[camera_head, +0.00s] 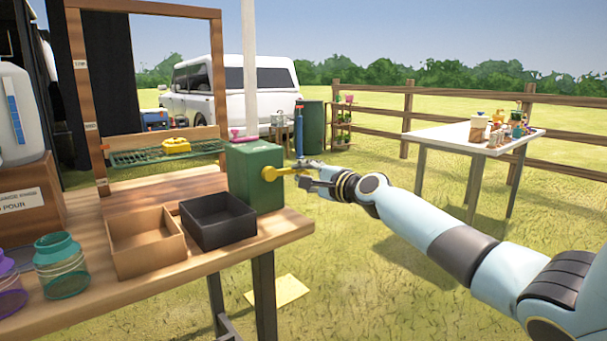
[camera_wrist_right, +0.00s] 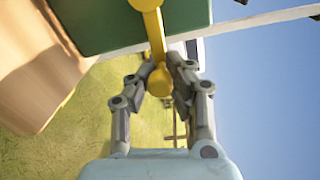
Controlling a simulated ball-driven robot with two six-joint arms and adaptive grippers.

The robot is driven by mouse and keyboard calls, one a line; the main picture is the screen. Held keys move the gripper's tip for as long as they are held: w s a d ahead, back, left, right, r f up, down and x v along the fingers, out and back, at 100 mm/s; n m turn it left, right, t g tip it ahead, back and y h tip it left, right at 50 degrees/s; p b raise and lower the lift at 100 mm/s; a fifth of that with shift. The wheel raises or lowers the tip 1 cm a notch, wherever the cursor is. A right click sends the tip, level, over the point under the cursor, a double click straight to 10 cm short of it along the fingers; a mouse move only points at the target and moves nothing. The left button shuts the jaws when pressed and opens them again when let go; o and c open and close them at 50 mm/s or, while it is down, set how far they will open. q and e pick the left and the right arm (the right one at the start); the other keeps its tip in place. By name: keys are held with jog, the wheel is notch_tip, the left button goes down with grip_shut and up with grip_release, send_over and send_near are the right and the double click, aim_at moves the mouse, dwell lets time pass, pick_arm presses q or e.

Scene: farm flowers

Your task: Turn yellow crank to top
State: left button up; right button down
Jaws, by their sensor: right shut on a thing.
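The yellow crank (camera_head: 284,171) sticks out from the right side of a green box (camera_head: 247,175) on the wooden table's right end. My right gripper (camera_head: 305,172) is at the crank's outer end, with its arm coming in from the right. In the right wrist view, the crank (camera_wrist_right: 155,30) runs down from the green box (camera_wrist_right: 110,22), and its rounded knob sits between the fingers. The fingers of the right gripper (camera_wrist_right: 167,78) are closed around the knob. My left gripper is not in view.
A black tray (camera_head: 222,236) and a brown tray (camera_head: 150,262) sit left of the green box on the wooden table (camera_head: 235,262). Glass jars (camera_head: 62,280) stand at the left. Another table (camera_head: 440,132) stands at the right back, with open grass between.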

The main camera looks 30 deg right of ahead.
jog(key=shift+f, duration=0.25)
jog(key=c, duration=1.3)
grip_release()
jog(key=shift+s+d+r, duration=0.1)
jog(key=shift+s, duration=0.1)
jog(key=shift+c, duration=0.2)
jog(key=shift+o, duration=1)
jog(key=shift+w+r, duration=0.1)
jog(key=s, duration=1.2)
jog(key=shift+d+r, duration=0.35)
jog(key=shift+d, duration=0.1)
jog(key=shift+f, duration=0.1)
